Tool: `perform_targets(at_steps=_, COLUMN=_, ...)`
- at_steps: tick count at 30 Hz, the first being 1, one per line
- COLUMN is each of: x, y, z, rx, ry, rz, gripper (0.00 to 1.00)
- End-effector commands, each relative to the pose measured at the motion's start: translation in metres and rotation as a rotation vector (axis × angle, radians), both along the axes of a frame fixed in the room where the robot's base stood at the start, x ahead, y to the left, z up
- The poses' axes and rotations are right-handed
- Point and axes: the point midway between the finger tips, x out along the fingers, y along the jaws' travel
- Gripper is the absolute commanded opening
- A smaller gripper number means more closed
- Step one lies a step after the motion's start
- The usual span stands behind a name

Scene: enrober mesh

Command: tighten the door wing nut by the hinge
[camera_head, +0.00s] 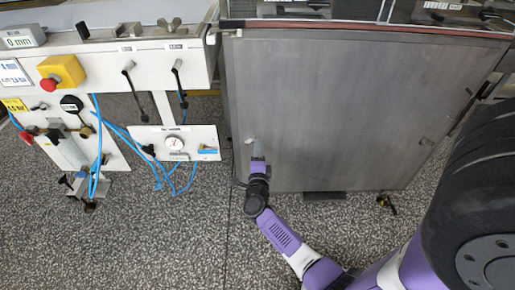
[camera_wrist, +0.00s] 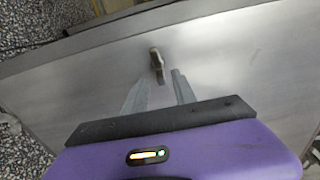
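A large grey steel door (camera_head: 340,110) fills the middle of the head view. A small wing nut (camera_head: 248,141) shows near its left edge. In the wrist view the wing nut (camera_wrist: 157,64) is brownish and stands out from the door face, its long side roughly upright in the picture. My gripper (camera_head: 257,159) is just below and right of it in the head view. In the wrist view my gripper (camera_wrist: 160,78) is open, with one finger on either side of the line to the nut. The nut appears just beyond the fingertips; I cannot tell whether they touch it.
Another small fitting (camera_head: 427,141) is near the door's right edge. A white panel with a gauge (camera_head: 172,141) and blue hoses is left of the door. A brass-coloured part (camera_head: 385,202) lies on the speckled floor. Open floor lies below left.

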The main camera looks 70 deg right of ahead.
Motion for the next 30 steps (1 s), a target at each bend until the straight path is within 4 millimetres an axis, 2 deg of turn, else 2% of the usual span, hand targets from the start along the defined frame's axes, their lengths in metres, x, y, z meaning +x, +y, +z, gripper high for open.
perform_targets(at_steps=6, x=-0.014, y=0.033, z=0.002, rx=0.001, ry=0.003, rz=0.002, gripper=0.33)
perform_targets(at_steps=12, x=-0.024, y=0.058, z=0.000, rx=0.001, ry=0.002, rz=0.001, gripper=0.33)
perform_targets(at_steps=18, x=-0.028, y=0.066, z=0.000, rx=0.001, ry=0.000, rz=0.000, gripper=0.33)
perform_targets(at_steps=30, x=-0.027, y=0.065, z=0.000, rx=0.001, ry=0.000, rz=0.000, gripper=0.33)
